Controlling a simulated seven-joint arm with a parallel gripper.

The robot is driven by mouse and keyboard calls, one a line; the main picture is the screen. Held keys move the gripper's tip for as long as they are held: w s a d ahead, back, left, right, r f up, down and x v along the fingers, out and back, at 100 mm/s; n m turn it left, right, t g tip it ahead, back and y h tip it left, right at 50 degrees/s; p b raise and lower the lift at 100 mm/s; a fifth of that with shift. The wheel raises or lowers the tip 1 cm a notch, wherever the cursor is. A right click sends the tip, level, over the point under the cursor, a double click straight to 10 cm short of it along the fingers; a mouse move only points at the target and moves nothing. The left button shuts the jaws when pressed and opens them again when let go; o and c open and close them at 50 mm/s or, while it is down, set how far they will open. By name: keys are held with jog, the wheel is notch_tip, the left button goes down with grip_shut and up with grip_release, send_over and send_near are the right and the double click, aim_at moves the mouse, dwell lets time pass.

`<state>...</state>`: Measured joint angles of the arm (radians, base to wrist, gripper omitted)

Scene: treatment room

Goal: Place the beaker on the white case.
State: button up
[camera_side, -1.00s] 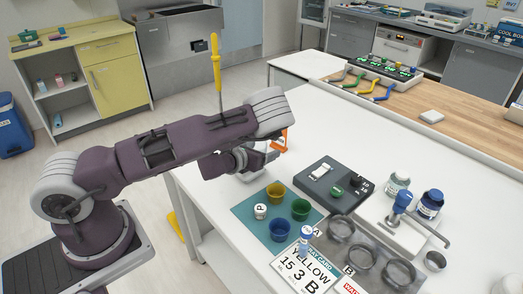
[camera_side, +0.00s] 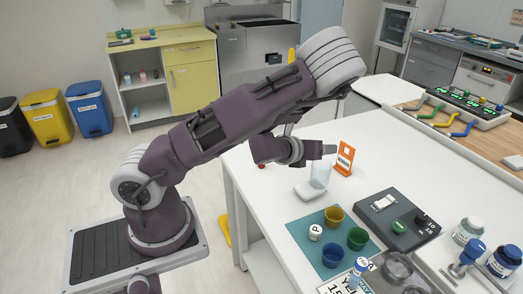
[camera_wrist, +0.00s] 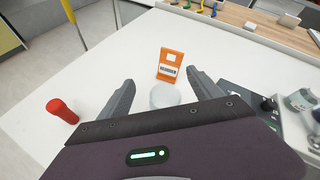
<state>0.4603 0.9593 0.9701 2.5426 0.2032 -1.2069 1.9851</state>
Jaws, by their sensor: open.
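The beaker (camera_side: 321,172) is a clear, upright glass just below my gripper (camera_side: 328,150) in the side view. In the wrist view the beaker (camera_wrist: 165,95) shows as a pale round shape between the two fingers of my gripper (camera_wrist: 161,77), which are spread apart. I see no contact between fingers and glass. The white case (camera_side: 308,191) is a low, rounded white block at the beaker's foot, on its left. The beaker's base overlaps it in the picture, and I cannot tell whether it rests on it. I cannot make out the case in the wrist view.
An orange sign (camera_side: 344,158) stands close behind the beaker. The white table left of the sign is largely clear.

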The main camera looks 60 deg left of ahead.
jog(key=s+d+r+n+g+h, duration=0.2)
jog(key=s+d+r+n, duration=0.25)
jog(key=n, duration=0.55)
jog(key=s+d+r+n+g+h, duration=0.1)
jog(key=s+d+r+n+g, duration=0.15)
jog(key=s+r+n, duration=0.5)
jog(key=s+d+r+n+g+h, duration=0.1)
jog(key=s+d+n, duration=0.3)
jog(key=s, duration=0.4)
jog(key=s+d+r+n+h, duration=0.1)
jog(key=s+d+r+n, duration=0.3)
jog(key=s+n, duration=0.2)
jog(key=shift+s+r+g, duration=0.2)
jog(key=shift+s+g, duration=0.15)
jog(key=shift+s, duration=0.7)
